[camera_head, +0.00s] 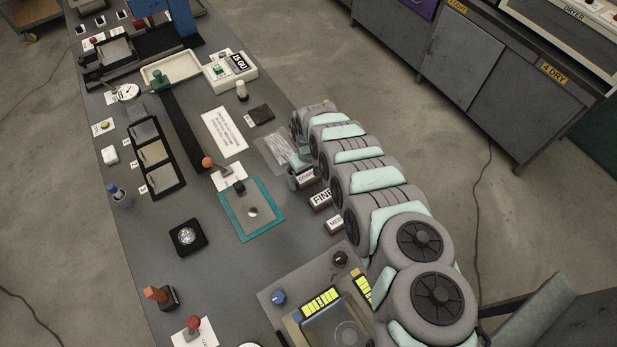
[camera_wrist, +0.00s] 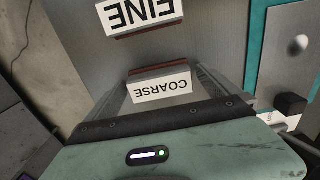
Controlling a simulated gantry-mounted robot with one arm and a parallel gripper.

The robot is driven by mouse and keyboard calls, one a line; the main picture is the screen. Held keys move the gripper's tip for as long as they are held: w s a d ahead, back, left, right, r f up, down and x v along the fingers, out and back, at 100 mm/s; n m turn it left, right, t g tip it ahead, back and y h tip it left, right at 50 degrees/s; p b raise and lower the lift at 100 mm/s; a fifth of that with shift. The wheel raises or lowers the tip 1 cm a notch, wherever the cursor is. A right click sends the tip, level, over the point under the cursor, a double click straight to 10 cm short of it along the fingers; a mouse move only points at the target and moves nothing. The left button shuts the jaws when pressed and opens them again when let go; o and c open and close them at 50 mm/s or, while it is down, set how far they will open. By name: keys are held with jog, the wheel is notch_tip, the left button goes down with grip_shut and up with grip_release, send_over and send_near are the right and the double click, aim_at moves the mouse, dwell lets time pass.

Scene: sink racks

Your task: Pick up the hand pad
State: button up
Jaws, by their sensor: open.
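Several labelled blocks lie in a row on the bench. One reads COARSE (camera_wrist: 160,87), one FINE (camera_head: 321,198) and one appears to read MED (camera_head: 335,223). Which of them, if any, is the hand pad I cannot tell. The COARSE block has a white label and a dark red edge. My gripper (camera_wrist: 166,68) is open over the COARSE block, its fingers on either side of it. Whether they touch it is unclear. In the head view my arm reaches up from the lower right and partly hides the gripper and this block. FINE lies just beyond in the wrist view (camera_wrist: 140,14).
A teal-bordered plate (camera_head: 265,222) lies left of the blocks. A dark flat square (camera_head: 261,114) and a clear sheet (camera_head: 272,149) lie above them. A panel with a blue knob (camera_head: 278,298) stands below. The bench edge is close on the right.

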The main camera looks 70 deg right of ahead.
jog(key=shift+c, duration=0.3)
jog(key=c, duration=1.2)
jog(key=shift+r, duration=0.1)
jog(key=shift+c, duration=0.2)
